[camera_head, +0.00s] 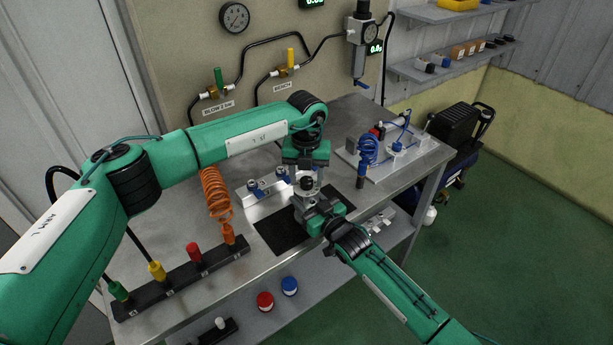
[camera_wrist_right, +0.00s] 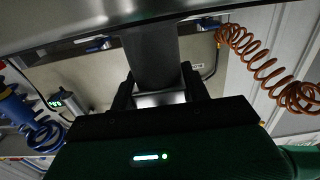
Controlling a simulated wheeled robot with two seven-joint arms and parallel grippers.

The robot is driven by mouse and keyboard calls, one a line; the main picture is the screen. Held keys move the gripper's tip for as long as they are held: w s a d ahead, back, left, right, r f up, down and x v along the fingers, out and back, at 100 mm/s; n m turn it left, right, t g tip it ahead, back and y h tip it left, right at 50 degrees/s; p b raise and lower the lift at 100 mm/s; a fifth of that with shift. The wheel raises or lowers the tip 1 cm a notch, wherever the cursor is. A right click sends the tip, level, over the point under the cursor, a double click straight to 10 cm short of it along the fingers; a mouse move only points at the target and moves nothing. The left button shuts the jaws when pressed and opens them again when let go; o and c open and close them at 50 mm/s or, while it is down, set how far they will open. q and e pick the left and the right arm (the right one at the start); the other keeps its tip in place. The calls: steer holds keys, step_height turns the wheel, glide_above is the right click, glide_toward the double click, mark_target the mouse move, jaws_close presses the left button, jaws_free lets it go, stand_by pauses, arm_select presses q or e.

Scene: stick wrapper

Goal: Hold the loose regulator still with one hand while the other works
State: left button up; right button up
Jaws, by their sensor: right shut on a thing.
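The loose regulator (camera_head: 307,184), a small grey body with a dark round top, stands over the black mat (camera_head: 277,234) near the bench's front edge. My right gripper (camera_head: 314,208) reaches in from the lower right and is shut on the regulator low down. In the right wrist view a dark grey block (camera_wrist_right: 152,55) fills the middle, with the right gripper's jaws (camera_wrist_right: 160,92) below it. My left gripper (camera_head: 307,168) points down just above the regulator's top. Its fingertips are too small and covered to show whether they touch or are shut.
A tray with a blue coiled hose (camera_head: 420,150) stands right.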

arm_select(q)
step_height(320, 180, up, 12)
stand_by(0.7)
arm_select(e)
steer(key=o, duration=1.4)
arm_select(q)
step_height(320, 180, up, 6)
steer(key=f+p, duration=0.1)
steer(key=p, duration=0.5)
glide_above(306, 180)
steer(key=shift+r, duration=0.25)
arm_select(e)
steer(key=r+v, duration=0.1)
steer(key=v, duration=0.4)
steer(key=r+v, duration=0.1)
steer(key=v, duration=0.5)
steer(key=r+v, duration=0.2)
steer(key=v, duration=0.4)
steer(key=shift+r, duration=0.1)
